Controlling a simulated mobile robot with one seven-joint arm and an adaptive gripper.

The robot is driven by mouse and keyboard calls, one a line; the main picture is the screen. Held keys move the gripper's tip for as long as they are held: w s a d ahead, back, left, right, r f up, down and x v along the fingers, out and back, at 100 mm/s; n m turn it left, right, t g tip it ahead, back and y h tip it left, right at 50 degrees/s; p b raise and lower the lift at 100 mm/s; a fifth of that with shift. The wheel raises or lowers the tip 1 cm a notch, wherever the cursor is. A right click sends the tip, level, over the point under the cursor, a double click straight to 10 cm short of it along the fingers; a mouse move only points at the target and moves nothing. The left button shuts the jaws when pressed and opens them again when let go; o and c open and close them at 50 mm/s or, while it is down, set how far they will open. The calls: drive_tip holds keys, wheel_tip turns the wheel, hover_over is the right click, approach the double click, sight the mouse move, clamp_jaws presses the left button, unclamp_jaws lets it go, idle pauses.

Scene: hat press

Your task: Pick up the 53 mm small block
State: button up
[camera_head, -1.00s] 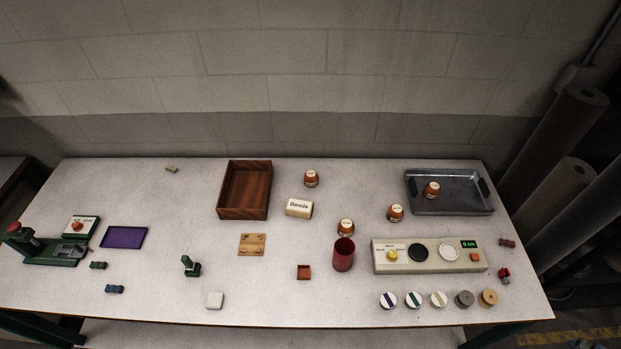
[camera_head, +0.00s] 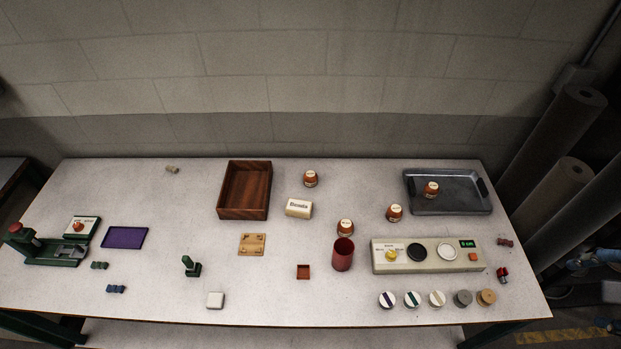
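I cannot tell which piece is the 53 mm small block; no size marking is readable. Small candidates on the table are a white squarish block (camera_head: 215,300) near the front edge, a green piece (camera_head: 99,265) and a blue piece (camera_head: 116,288) at the left. A dark red piece (camera_head: 505,242) and a red piece (camera_head: 502,275) lie at the right end. A small tan piece (camera_head: 172,169) lies at the back left. My gripper is not in view.
The table (camera_head: 300,294) also holds a green press (camera_head: 48,250), purple tray (camera_head: 124,237), wooden box (camera_head: 245,190), cream "Beads" block (camera_head: 298,208), red cup (camera_head: 343,254), control panel (camera_head: 427,264) and metal tray (camera_head: 450,204). Several round pieces line the front right.

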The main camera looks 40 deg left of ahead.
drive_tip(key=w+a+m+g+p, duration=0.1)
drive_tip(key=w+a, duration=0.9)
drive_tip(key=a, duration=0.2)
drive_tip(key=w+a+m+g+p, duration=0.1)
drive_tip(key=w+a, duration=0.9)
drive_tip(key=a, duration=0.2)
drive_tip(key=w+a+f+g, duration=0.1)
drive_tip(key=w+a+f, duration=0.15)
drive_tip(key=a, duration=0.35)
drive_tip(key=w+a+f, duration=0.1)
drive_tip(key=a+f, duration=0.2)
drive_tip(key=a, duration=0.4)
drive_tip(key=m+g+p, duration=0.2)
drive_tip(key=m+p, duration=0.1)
hover_over(311, 174)
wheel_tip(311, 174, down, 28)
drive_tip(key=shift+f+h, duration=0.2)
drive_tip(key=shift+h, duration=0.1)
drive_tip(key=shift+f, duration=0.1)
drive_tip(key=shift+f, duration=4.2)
